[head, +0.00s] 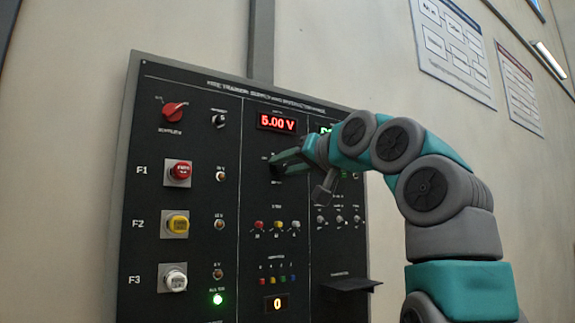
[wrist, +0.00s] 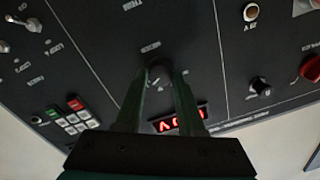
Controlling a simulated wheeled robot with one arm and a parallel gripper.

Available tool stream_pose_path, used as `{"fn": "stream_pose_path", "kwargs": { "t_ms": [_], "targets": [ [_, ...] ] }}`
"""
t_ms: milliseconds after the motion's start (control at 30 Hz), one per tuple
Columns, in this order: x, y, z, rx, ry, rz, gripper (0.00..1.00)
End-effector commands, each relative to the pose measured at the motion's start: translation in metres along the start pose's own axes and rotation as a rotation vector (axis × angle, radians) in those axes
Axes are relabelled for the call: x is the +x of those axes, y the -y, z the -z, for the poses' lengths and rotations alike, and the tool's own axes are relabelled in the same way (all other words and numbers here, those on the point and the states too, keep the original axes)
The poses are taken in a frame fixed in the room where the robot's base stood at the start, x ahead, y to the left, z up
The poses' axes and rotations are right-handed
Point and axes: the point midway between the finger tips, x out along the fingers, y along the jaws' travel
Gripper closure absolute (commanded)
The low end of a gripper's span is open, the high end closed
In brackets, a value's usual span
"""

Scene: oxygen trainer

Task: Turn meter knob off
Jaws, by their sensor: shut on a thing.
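The black panel (head: 200,205) stands upright on the wall. My gripper (head: 274,164) reaches it from the right, just below the red 5.00 V display (head: 276,122). In the wrist view, the green fingers of my gripper (wrist: 160,76) converge on a small dark knob (wrist: 158,73), one on each side, and are shut on it. It sits beside the display, which appears upside down, so I take it for the meter knob. The fingers hide most of the knob, and its pointer setting cannot be read. The display is lit.
On the left are a red selector knob (head: 173,112), a small black knob (head: 219,120), and red (head: 179,173), yellow (head: 177,224) and white (head: 175,280) buttons. Small toggles and coloured buttons lie below my gripper. A dark shelf (head: 351,285) juts out at lower right.

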Motion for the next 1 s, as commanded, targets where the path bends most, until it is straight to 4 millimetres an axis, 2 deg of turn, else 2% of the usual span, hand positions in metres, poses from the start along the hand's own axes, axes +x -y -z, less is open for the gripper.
{"fn": "stream_pose_path", "kwargs": {
  "t_ms": [33,233,667,1000],
  "targets": [
    [0.0001,-0.0002,0.0,0.0,0.0,0.0,0.79],
    [0.0001,-0.0002,-0.0001,0.0,0.0,0.0,1.0],
    [0.0006,-0.0006,-0.0001,-0.032,0.003,-0.002,1.0],
    [0.0009,0.0002,0.0015,-0.243,0.011,-0.007,1.0]
  ]
}}
